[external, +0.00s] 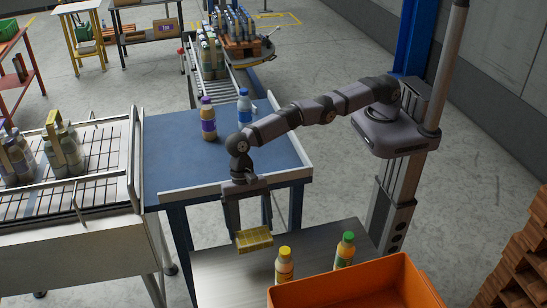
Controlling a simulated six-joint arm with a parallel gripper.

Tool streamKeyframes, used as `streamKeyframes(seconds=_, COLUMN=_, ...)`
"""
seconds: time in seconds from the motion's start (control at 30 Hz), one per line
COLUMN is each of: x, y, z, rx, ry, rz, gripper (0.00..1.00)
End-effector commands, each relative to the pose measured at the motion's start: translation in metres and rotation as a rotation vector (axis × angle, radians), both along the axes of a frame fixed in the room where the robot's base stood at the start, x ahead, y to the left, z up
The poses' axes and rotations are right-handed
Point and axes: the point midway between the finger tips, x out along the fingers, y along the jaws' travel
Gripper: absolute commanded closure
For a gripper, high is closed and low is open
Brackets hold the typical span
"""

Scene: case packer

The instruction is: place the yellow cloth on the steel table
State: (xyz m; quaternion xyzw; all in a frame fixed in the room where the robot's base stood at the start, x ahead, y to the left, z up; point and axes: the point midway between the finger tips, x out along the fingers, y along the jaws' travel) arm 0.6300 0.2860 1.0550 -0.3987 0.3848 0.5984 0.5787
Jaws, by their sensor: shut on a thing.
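My gripper (249,229) hangs at the end of my arm, pointing down, in the lower middle of the external view. It is shut on the yellow cloth (255,240), which looks like a folded, box-shaped pad between the fingers. The steel table (215,275) lies below, in front of the blue table. The cloth appears above the left part of the steel table; one view does not show clearly whether it touches the surface.
A yellow-capped bottle (284,265) and a green-capped bottle (344,250) stand on the steel table, right of the cloth. An orange crate (360,290) is at the front right. The blue table (175,160) holds a purple-capped bottle (208,118) and a blue-capped bottle (244,106).

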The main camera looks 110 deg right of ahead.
Motion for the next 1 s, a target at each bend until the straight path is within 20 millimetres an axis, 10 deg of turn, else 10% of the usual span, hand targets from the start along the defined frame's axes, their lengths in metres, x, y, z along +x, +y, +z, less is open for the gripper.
streamKeyframes(seconds=0.33, x=0.000, y=0.000, z=-0.045, rx=0.000, ry=-0.001, rz=-0.001, gripper=0.40)
streamKeyframes(seconds=1.0, x=0.000, y=0.000, z=-0.066, rx=0.000, ry=-0.001, rz=0.000, gripper=0.40)
